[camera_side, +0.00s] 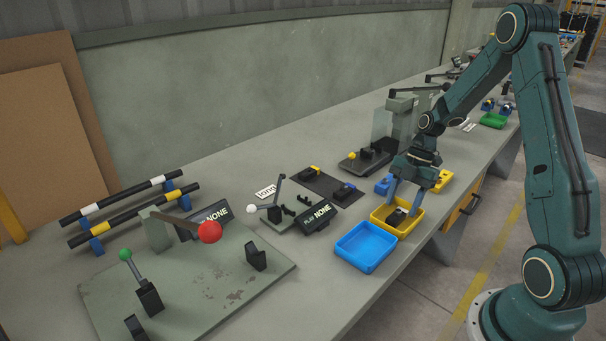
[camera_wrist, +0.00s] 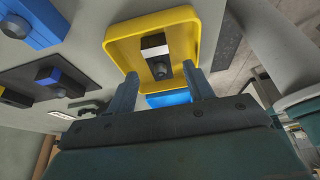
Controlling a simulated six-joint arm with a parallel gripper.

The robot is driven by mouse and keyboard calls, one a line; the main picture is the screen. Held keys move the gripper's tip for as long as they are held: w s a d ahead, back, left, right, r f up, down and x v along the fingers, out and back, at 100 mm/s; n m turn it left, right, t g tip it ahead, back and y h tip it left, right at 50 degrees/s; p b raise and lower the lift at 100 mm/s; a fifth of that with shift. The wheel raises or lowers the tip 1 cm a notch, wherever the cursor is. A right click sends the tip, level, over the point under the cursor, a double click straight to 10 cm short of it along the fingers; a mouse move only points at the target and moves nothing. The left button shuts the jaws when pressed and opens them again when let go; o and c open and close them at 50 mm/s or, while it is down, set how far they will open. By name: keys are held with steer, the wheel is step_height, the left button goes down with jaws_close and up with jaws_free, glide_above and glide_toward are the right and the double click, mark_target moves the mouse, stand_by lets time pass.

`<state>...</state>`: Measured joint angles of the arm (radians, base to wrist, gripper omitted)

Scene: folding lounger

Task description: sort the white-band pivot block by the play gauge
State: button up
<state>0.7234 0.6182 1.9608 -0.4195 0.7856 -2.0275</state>
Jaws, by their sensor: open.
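The white-band pivot block (camera_side: 397,216) lies inside the yellow tray (camera_side: 377,216). In the wrist view the dark block (camera_wrist: 158,66) shows its white band across one end, inside the yellow tray (camera_wrist: 117,42). My gripper (camera_side: 402,208) is over this tray with its fingers pointing down. In the wrist view my gripper (camera_wrist: 160,75) is open, fingers apart, with the block between and just beyond the tips. I cannot tell how far down the fingers reach beside it. The play gauge, with a white-knobbed lever (camera_side: 267,209), stands left of the trays; its display (camera_side: 318,216) reads "PLAY NONE".
An empty blue tray (camera_side: 366,247) sits in front of the yellow one. A dark mat (camera_side: 327,187) holds blocks with yellow and blue bands. A second fixture with a red knob (camera_side: 209,232) and another "NONE" display (camera_side: 211,213) stand left. The bench edge is close to the trays.

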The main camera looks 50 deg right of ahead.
steer(key=v, duration=1.1)
steer(key=shift+a+r, duration=0.1)
steer(key=shift+r, duration=0.15)
steer(key=s+a+r+m+t+h, duration=0.25)
steer(key=a+r+m, duration=0.65)
steer(key=a, duration=0.6)
steer(key=s+a+r+m+t+h, duration=0.1)
steer(key=s+a+m, duration=0.2)
steer(key=s, duration=0.3)
steer(key=s+a+r+m+t+h, duration=0.1)
steer(key=s+a+r+m+t, duration=0.1)
steer(key=s+a+m, duration=0.2)
steer(key=shift+s+a+r+m, duration=0.35)
steer(key=shift+s+m, duration=0.65)
steer(key=shift+s, duration=0.6)
